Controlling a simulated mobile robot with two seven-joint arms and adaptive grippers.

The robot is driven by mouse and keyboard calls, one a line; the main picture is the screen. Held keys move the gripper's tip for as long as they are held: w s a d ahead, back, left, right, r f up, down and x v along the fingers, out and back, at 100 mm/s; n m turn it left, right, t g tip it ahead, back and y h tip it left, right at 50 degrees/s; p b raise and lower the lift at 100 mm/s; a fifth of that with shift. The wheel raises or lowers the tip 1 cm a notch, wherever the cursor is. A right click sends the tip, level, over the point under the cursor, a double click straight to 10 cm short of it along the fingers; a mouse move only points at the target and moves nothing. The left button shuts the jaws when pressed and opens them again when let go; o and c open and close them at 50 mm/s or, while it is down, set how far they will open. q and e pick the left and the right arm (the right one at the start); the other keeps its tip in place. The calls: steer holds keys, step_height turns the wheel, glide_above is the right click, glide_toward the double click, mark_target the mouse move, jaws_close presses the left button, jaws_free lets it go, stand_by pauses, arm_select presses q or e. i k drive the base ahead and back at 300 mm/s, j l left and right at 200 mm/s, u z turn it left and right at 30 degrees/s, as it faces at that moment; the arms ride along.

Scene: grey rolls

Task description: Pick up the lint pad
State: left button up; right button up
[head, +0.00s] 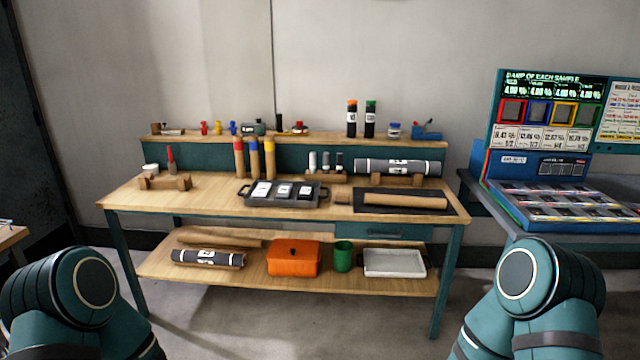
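I cannot tell for sure which object is the lint pad. On the bench top (215,202), a dark tray (241,194) holds a few white-faced items (284,190). Right of it a small brown piece (343,197) lies at the left edge of a dark mat (445,208), which bears a long brown roll (405,200). Only the upper parts of my two arms show, at the lower left and lower right. Neither gripper is in view.
Behind stand a grey roll (398,167) on wooden rests and red, blue and yellow-topped tubes (254,160). The lower shelf holds an orange box (293,258), green cup (342,256) and white tray (394,263). A display station (545,165) stands right. The floor ahead is clear.

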mark_target(341, 198)
steer(key=i+z, duration=0.2)
steer(key=i, duration=0.2)
steer(key=i+j+z, duration=0.2)
steer(key=i, duration=0.25)
steer(key=i+j+z, duration=0.2)
steer(key=i, duration=0.2)
